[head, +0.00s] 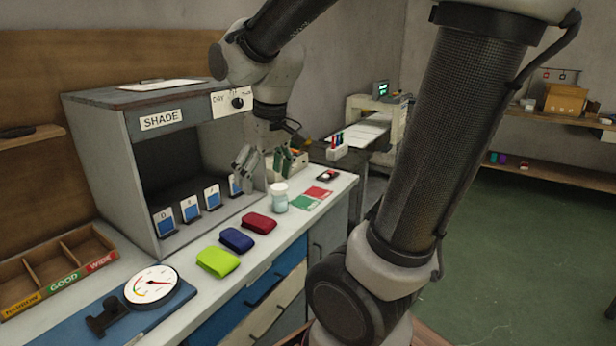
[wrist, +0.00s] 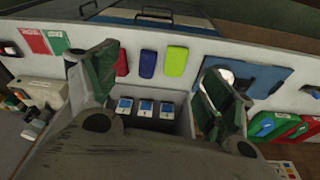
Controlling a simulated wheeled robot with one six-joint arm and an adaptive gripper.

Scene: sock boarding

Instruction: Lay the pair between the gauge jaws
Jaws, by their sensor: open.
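Three folded sock pairs lie in a row on the counter: a lime pair (head: 218,261), a blue pair (head: 237,239) and a red pair (head: 259,223). The wrist view shows them too, lime (wrist: 175,61), blue (wrist: 147,64) and red (wrist: 122,63). The gauge has a white dial (head: 153,285) and a black jaw piece (head: 105,315) on a blue base at the front left; nothing visible lies at the jaws. My gripper (head: 266,162) is open and empty, raised in front of the shade box's right side. Its green-padded fingers (wrist: 158,78) spread wide in the wrist view.
The grey SHADE box (head: 100,135) stands behind the socks, with several blue cards inside. A wooden tray (head: 95,240) marked NARROW, GOOD, WIDE is at left. A white-capped jar (head: 280,198) and red and green cards (head: 310,198) sit right of the socks.

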